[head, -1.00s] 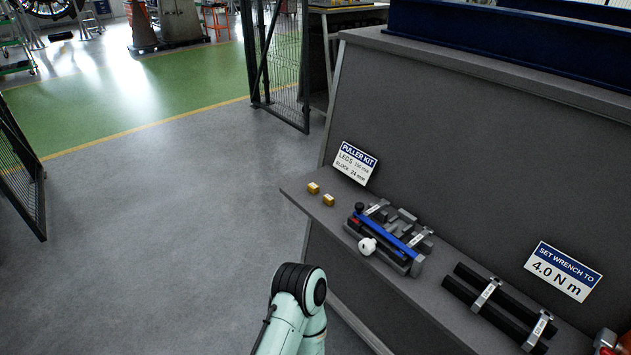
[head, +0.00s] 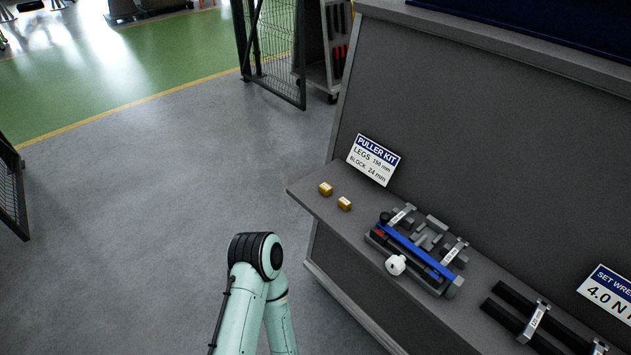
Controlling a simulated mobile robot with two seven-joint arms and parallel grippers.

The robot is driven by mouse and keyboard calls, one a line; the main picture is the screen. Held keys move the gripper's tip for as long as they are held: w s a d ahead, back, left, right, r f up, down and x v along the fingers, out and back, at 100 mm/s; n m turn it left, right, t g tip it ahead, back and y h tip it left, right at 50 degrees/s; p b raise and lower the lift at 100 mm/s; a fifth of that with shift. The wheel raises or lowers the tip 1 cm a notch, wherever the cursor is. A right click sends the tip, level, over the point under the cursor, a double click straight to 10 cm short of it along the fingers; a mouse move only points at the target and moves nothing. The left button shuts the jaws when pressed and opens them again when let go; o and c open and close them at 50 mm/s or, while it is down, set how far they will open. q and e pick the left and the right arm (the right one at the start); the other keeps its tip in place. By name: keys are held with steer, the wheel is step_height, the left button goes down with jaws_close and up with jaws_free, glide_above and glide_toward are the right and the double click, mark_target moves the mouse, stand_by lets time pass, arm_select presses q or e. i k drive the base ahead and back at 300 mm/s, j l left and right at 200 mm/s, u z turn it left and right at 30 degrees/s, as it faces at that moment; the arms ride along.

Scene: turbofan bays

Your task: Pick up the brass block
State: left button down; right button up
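Two small brass blocks lie on the grey bench shelf near its left end. One brass block (head: 325,189) is nearer the shelf's end, and the other brass block (head: 344,203) is just to its right, a small gap apart. I cannot tell from here which one is the 24 mm block named on the sign. A pale green arm of mine shows at the bottom, left of and in front of the shelf, apart from the blocks. Neither of my grippers shows.
A "PULLER KIT" sign (head: 374,160) leans behind the blocks. A puller tool set with a blue bar (head: 415,251) lies right of them, then black bars (head: 520,325) and a wrench sign (head: 607,291). Open grey floor (head: 160,200) lies left. A mesh gate (head: 275,50) stands behind.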

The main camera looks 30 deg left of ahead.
mark_target(344, 203)
steer(key=i+j+u, duration=0.2)
steer(key=j, duration=0.35)
steer(key=i+j+u, duration=0.2)
steer(key=i+j, duration=0.25)
